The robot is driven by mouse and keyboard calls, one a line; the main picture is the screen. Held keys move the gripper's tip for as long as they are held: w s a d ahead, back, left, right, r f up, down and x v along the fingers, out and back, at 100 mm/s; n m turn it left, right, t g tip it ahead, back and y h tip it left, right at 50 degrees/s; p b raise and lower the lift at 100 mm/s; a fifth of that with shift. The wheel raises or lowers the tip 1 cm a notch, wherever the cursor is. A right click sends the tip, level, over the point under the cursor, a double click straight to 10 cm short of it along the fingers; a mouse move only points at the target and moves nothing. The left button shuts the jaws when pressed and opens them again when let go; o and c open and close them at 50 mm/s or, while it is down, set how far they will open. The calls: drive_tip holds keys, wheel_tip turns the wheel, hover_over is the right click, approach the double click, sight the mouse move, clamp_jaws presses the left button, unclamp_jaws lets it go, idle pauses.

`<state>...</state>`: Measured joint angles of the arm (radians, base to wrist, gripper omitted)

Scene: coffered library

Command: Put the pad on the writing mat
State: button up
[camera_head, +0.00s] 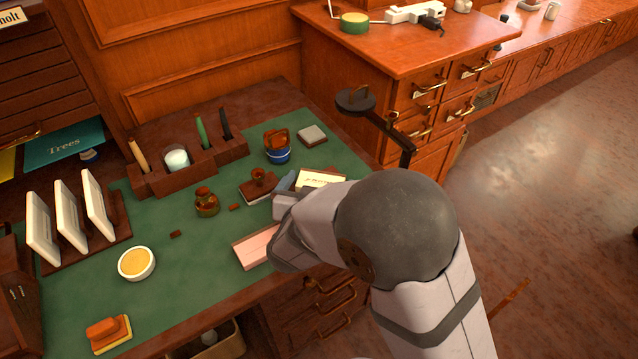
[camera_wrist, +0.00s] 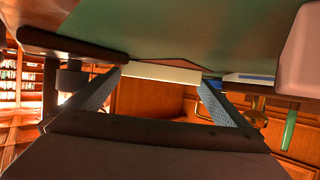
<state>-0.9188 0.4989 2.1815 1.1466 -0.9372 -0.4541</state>
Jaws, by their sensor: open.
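The green writing mat (camera_head: 165,215) covers much of the desk top; it fills the top of the wrist view (camera_wrist: 180,25). A flat pink rectangle with a brown edge (camera_head: 252,249) lies at the mat's front edge, partly hidden by my arm; I cannot tell if it is the pad. A cream, lettered block (camera_head: 318,179) lies just beyond my gripper (camera_head: 286,188). In the wrist view my gripper (camera_wrist: 160,84) is open, its blue-grey fingers apart. A cream bar (camera_wrist: 160,72) shows between or just beyond the fingertips, its contact with them unclear.
A stamp on a dark base (camera_head: 258,186), a brown jar (camera_head: 207,202) and a blue-banded pot (camera_head: 278,148) stand close by. A small grey-topped block (camera_head: 312,135) lies behind. A yellow-filled bowl (camera_head: 136,263) and orange sponge-like block (camera_head: 108,333) are at left.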

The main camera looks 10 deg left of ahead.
drive_tip(key=p+v, duration=0.1)
drive_tip(key=v, duration=1.1)
drive_tip(key=shift+p, duration=0.3)
